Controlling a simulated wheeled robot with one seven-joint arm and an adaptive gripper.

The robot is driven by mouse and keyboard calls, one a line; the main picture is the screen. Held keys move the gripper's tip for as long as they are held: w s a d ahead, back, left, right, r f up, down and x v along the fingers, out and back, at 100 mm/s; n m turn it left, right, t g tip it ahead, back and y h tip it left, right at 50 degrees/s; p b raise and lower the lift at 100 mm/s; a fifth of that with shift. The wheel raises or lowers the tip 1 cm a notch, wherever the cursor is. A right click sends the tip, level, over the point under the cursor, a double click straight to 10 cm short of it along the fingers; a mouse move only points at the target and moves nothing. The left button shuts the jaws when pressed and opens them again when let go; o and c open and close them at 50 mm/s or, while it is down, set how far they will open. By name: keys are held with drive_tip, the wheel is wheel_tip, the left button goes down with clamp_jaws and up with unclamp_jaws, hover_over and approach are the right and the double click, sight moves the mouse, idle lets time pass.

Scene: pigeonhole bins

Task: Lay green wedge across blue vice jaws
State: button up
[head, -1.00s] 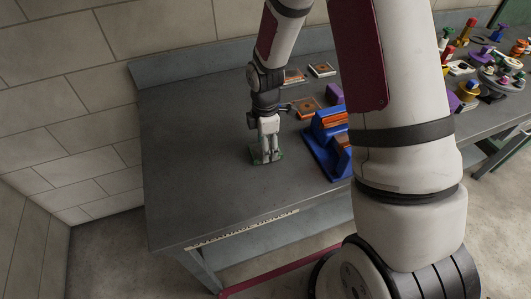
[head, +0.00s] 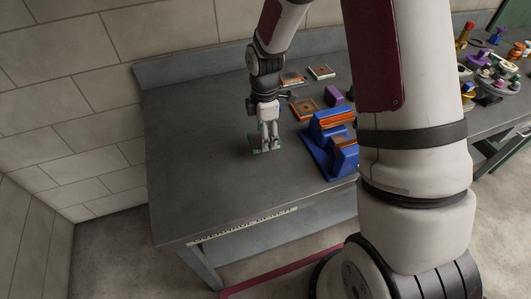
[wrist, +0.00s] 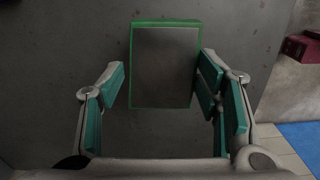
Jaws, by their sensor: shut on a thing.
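The green wedge (wrist: 165,66) shows in the wrist view as a dark grey face with green edges, between the two finger pads. My gripper (wrist: 162,88) is shut on it, though a thin gap seems to show at the left pad. In the head view my gripper (head: 267,147) points down at the bench, and bits of the green wedge (head: 256,151) show at the fingertips. I cannot tell whether the wedge touches the bench. The blue vice (head: 318,157) with orange jaw parts stands to the right of my gripper, partly hidden by my arm.
A purple block (head: 333,95) and small square trays (head: 304,109) lie behind the vice. The grey bench (head: 200,170) is clear left and in front of my gripper. A wall stands at the back left. Another table at the right holds many small parts.

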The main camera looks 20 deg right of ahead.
drive_tip(key=shift+r+p, duration=0.5)
drive_tip(key=shift+r, duration=1.1)
drive_tip(key=w+m, duration=0.1)
drive_tip(key=m, duration=0.3)
drive_tip(key=shift+w+m, duration=0.3)
drive_tip(key=shift+w, duration=0.1)
drive_tip(key=m, duration=0.2)
drive_tip(key=w+m, duration=0.1)
drive_tip(key=shift+w+m, duration=0.25)
drive_tip(key=shift+m, duration=0.15)
drive_tip(key=w+m, duration=0.1)
drive_tip(key=m, duration=0.2)
drive_tip(key=w+m, duration=0.1)
drive_tip(key=m, duration=0.2)
drive_tip(key=w+m, duration=0.1)
drive_tip(key=m, duration=0.2)
drive_tip(key=shift+w+r, duration=0.1)
drive_tip(key=shift+r, duration=0.05)
drive_tip(key=shift+r, duration=0.15)
